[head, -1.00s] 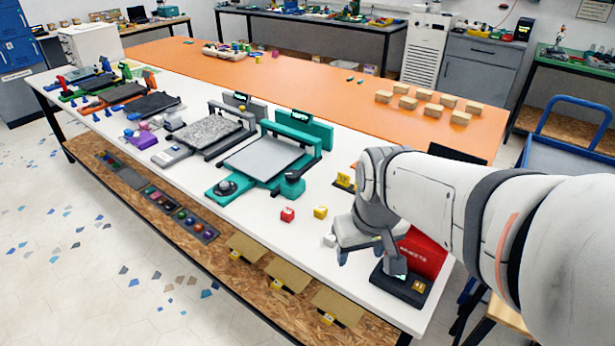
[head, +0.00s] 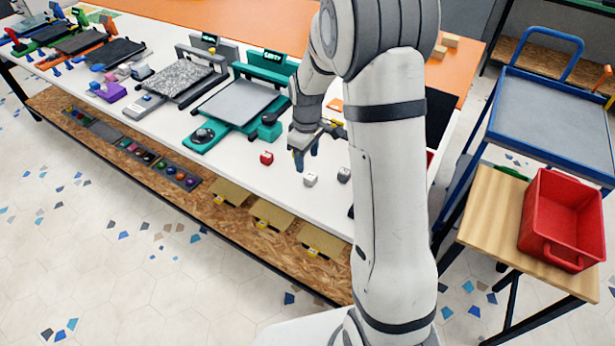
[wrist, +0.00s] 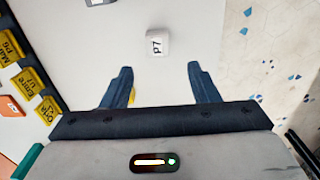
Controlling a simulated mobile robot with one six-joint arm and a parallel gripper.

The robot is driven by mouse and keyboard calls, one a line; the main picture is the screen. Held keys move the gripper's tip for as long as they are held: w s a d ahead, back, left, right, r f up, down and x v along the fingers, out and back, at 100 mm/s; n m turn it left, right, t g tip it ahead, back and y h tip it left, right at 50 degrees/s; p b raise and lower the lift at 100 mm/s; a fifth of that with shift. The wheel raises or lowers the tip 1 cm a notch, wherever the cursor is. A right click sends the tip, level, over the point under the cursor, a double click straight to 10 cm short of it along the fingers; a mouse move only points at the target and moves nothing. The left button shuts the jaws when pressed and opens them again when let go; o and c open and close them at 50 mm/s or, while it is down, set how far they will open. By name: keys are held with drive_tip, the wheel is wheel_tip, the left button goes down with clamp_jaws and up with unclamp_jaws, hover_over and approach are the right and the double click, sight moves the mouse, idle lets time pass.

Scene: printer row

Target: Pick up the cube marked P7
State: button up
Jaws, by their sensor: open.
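The white cube marked P7 (wrist: 157,44) lies on the white tabletop (wrist: 120,30) in the wrist view, its dark letters turned sideways. It sits just beyond my fingertips, roughly centred between them. In the head view a white cube (head: 310,179), which appears to be the same one, sits near the table's front edge. My gripper (wrist: 159,70) is open, with nothing between its fingers. In the head view my gripper (head: 306,160) points down just to the left of and behind that cube.
A red cube (head: 266,158) lies left of my gripper, and a greyish cube (head: 344,174) lies right of the white one. A teal printer (head: 240,103) stands behind left. Yellow labelled pieces (wrist: 32,80) line the wrist view's left. A red bin (head: 562,220) stands on a wooden stand at right.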

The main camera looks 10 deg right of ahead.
sight(311, 175)
drive_tip(key=f, duration=0.5)
drive_tip(key=f+p, duration=0.1)
drive_tip(key=f, duration=0.1)
drive_tip(key=shift+s+d+f, duration=0.2)
drive_tip(key=shift+s+d, duration=0.05)
drive_tip(key=shift+d, duration=0.15)
drive_tip(key=c, duration=1)
